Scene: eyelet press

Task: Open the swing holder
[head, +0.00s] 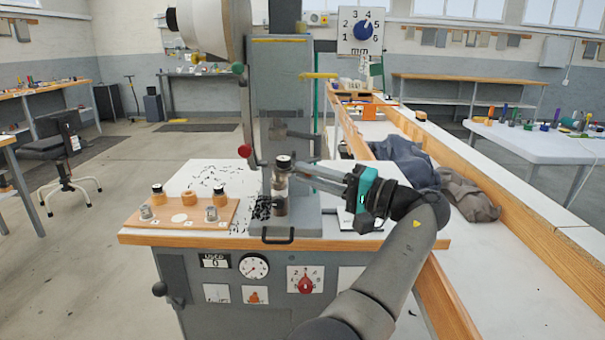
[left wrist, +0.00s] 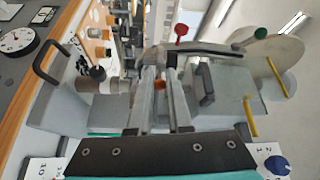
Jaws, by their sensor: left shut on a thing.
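The eyelet press (head: 278,100) stands on the bench, a grey column over a grey base block. The swing holder (left wrist: 155,57) is a grey part at the front of the column, mostly hidden by my fingers. My left gripper (head: 298,169), teal and black, reaches in from the right with its fingers shut on it. In the left wrist view the fingers (left wrist: 162,70) point up the picture, with a small orange spot between them. A dark-topped cylinder (head: 282,163) stands beside the fingertips; it also shows in the left wrist view (left wrist: 92,80). My right gripper is not in view.
A wooden tray (head: 170,220) with capped pieces lies on the left of the bench. Black scraps (head: 263,207) lie by the base. A red-knobbed lever (head: 245,151) hangs left of the column. A black handle (head: 278,239) sticks out at the front.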

